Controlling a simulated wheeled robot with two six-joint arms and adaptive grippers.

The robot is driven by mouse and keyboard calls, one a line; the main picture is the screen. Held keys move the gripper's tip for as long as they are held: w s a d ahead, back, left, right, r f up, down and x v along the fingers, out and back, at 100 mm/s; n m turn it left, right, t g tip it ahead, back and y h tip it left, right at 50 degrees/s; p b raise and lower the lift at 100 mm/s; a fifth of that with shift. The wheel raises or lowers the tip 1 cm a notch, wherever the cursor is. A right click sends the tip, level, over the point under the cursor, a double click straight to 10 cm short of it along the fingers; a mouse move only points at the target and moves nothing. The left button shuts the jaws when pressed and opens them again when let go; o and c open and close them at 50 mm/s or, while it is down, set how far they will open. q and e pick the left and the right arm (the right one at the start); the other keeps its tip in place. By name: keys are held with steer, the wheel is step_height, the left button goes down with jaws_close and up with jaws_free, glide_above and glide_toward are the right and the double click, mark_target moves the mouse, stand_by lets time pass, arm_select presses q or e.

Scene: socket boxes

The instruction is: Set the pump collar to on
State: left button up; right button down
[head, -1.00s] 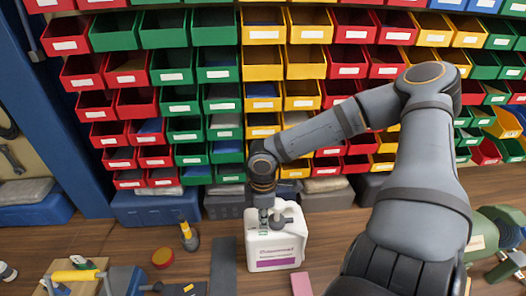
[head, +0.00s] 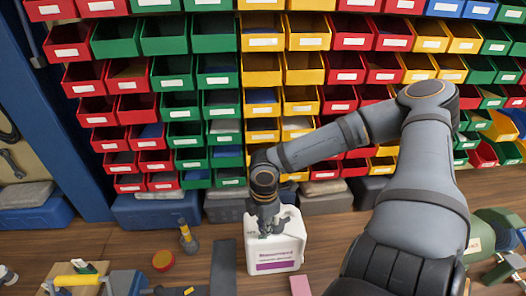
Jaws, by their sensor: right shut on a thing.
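A white jug (head: 274,249) with a purple-striped label stands upright on the wooden bench in the head view. My right gripper (head: 265,228) is over the jug's top, pointing down, and is shut on the pump collar there. The collar itself is mostly hidden by the fingers, so its setting cannot be read. My left gripper is not in view.
Rows of red, green and yellow bins (head: 262,72) fill the back wall. A dark grey strip (head: 223,266) lies left of the jug and a pink block (head: 300,285) in front. Tools and an orange-red round tin (head: 163,260) are at left; a green machine (head: 490,235) is at right.

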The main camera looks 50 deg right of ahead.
steer(key=n, duration=0.1)
steer(key=n+p, duration=0.1)
steer(key=s+n+p, duration=0.1)
steer(key=shift+s+a+r+n, duration=0.1)
steer(key=shift+r+n, duration=0.15)
steer(key=shift+n, duration=0.05)
steer(key=shift+s+d+f+n+p, duration=0.1)
steer(key=shift+s+n+p, duration=0.2)
steer(key=shift+n+p, duration=0.5)
steer(key=shift+s+d+f+n+p, duration=0.1)
steer(key=shift+s+n+p, duration=0.2)
steer(key=shift+n+p, duration=0.45)
steer(key=shift+n, duration=0.35)
steer(key=c, duration=1.4)
jaws_free()
